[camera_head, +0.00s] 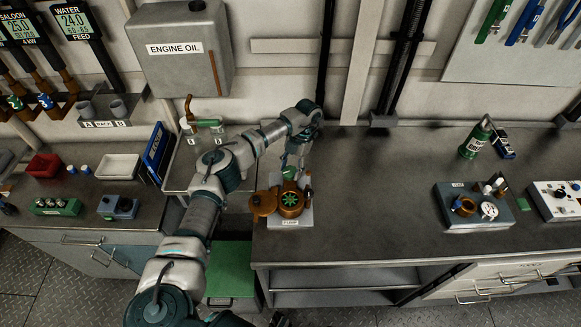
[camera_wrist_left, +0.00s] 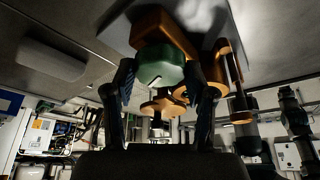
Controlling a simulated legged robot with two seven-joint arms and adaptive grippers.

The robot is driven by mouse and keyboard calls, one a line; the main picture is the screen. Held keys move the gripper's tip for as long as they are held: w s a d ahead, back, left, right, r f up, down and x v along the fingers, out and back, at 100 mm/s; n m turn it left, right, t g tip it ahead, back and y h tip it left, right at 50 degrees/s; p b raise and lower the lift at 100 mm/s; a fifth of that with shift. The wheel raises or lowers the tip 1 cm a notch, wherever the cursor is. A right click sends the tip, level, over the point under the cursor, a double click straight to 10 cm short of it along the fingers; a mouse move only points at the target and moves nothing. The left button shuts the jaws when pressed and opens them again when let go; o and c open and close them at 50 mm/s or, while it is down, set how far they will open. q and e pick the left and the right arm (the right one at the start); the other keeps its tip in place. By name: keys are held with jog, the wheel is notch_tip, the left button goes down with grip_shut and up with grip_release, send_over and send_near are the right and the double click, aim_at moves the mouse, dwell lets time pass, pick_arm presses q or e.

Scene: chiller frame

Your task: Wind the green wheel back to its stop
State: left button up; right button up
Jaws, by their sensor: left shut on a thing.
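The pump (camera_head: 263,204) is an orange unit on a grey plate on the bench, with a green star-shaped part (camera_head: 290,199) in its round face. The green wheel (camera_head: 289,172) is a small round cap at the back of the pump, partly covered by my left gripper (camera_head: 291,165). In the left wrist view, the green wheel (camera_wrist_left: 160,68) has a white mark and sits between the two fingers of my left gripper (camera_wrist_left: 158,75), which is shut on it. The orange pump body shows behind it, with a lobed orange part (camera_wrist_left: 162,107) below. My right gripper is not seen.
A sink-like tray with bottles (camera_head: 205,145) lies left of the pump. An engine oil tank (camera_head: 183,65) hangs on the wall behind. The bench right of the pump is clear up to a grey block with small parts (camera_head: 465,215).

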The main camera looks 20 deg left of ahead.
pick_arm(q)
jog(key=n+h+p, duration=0.1)
jog(key=n+p, duration=0.1)
jog(key=n, duration=0.1)
jog(key=shift+r+n+h, duration=0.1)
jog(key=shift+n+h, duration=0.2)
jog(key=shift+n, duration=0.1)
jog(key=n+h+p, duration=0.1)
jog(key=n+p, duration=0.1)
jog(key=shift+a+n, duration=0.15)
jog(key=shift+n, duration=0.25)
jog(key=n+p, duration=0.2)
jog(key=n+t+h+p, duration=0.1)
jog(key=n+p, duration=0.1)
jog(key=shift+a+r+n+h+p, duration=0.1)
jog(key=shift+n+h+p, duration=0.2)
jog(key=shift+n+p, duration=0.1)
jog(key=shift+n+t+p, duration=0.3)
jog(key=shift+n+p, duration=0.45)
jog(key=shift+n, duration=0.05)
jog(key=o, duration=1.1)
jog(key=shift+o, duration=0.3)
jog(key=shift+w+f+h, duration=0.1)
jog(key=shift+f+h, duration=0.15)
jog(key=shift+h, duration=0.05)
